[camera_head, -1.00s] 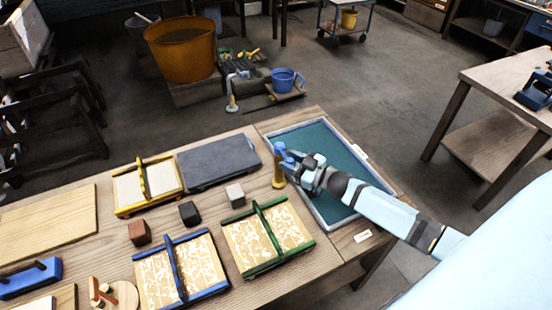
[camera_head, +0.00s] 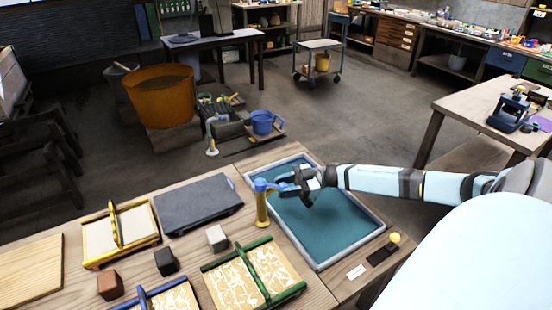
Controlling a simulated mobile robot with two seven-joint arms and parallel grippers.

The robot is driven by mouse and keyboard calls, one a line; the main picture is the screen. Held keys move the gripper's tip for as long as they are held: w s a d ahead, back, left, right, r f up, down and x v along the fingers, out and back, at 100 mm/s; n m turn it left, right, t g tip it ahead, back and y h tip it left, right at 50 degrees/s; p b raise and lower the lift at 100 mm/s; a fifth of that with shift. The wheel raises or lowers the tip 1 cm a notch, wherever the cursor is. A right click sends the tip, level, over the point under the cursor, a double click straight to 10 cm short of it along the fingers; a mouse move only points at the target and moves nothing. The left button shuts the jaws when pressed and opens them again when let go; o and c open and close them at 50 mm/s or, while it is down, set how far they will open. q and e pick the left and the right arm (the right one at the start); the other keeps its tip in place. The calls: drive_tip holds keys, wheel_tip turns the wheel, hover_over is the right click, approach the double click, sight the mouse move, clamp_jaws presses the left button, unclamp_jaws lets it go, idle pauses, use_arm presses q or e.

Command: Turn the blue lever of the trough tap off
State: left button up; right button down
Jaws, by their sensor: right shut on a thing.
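The trough tap (camera_head: 262,209) is a yellow post at the left edge of the trough. Its blue lever (camera_head: 266,187) sits on top and points right, over the trough. The trough (camera_head: 338,257) is a shallow pale-rimmed tray with a teal inside. My right gripper (camera_head: 286,188) reaches in from the right above the trough and is shut on the lever's end. The fingers hide part of that end. My left gripper is not in view.
Left of the tap are a grey slab (camera_head: 199,203), a yellow-framed mould (camera_head: 120,232), a green-framed mould (camera_head: 252,276) and small blocks. A black plate with a yellow knob (camera_head: 394,238) lies by the trough's right corner.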

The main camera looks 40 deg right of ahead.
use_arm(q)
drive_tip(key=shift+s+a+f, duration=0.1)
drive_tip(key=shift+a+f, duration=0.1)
use_arm(e)
drive_tip(key=shift+s+a+f+n+g+y, duration=0.15)
drive_tip(key=shift+f+n+g+y, duration=0.15)
drive_tip(key=shift+g, duration=0.2)
drive_tip(key=c, duration=0.8)
unclamp_jaws()
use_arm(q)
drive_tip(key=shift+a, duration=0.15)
use_arm(e)
drive_tip(key=shift+r, duration=0.15)
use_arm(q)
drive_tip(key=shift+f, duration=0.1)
use_arm(e)
drive_tip(key=shift+d, duration=0.55)
use_arm(q)
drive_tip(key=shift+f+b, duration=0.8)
drive_tip(key=shift+b, duration=0.35)
use_arm(e)
drive_tip(key=shift+v, duration=6.4)
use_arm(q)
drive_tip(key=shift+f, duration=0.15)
use_arm(e)
drive_tip(key=shift+a, duration=0.1)
